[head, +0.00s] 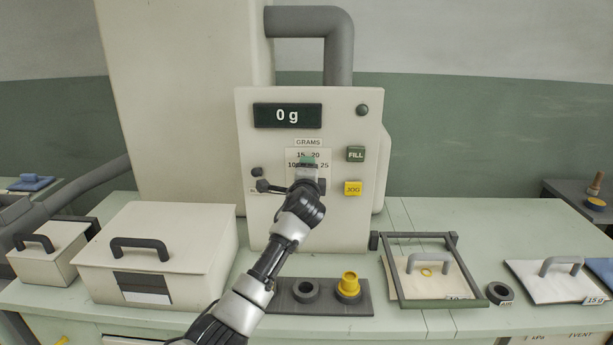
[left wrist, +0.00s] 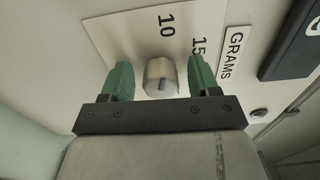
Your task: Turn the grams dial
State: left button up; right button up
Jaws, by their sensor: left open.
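The grams dial (left wrist: 160,76) is a small metallic knob with a dark pointer line, on a pale scale plate (head: 324,156) marked 10, 15, 20, 25. My left gripper (head: 308,161) is in front of the plate and hides the knob in the head view. In the left wrist view its two green fingers (left wrist: 160,68) are open, one on each side of the knob, with gaps visible between. The display (head: 287,115) above reads 0 g. My right gripper is not in view.
A green FILL button (head: 355,154) and a yellow JOG button (head: 353,188) sit right of the dial. Below, a dark tray (head: 318,307) holds a black ring (head: 305,290) and a yellow part (head: 348,286). A lidded box (head: 158,250) stands left and a framed pad (head: 430,275) right.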

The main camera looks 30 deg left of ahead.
pick_arm(q)
jog(key=v, duration=1)
jog(key=shift+s+d+b, duration=0.2)
jog(key=shift+s+b, duration=0.15)
jog(key=shift+b, duration=0.1)
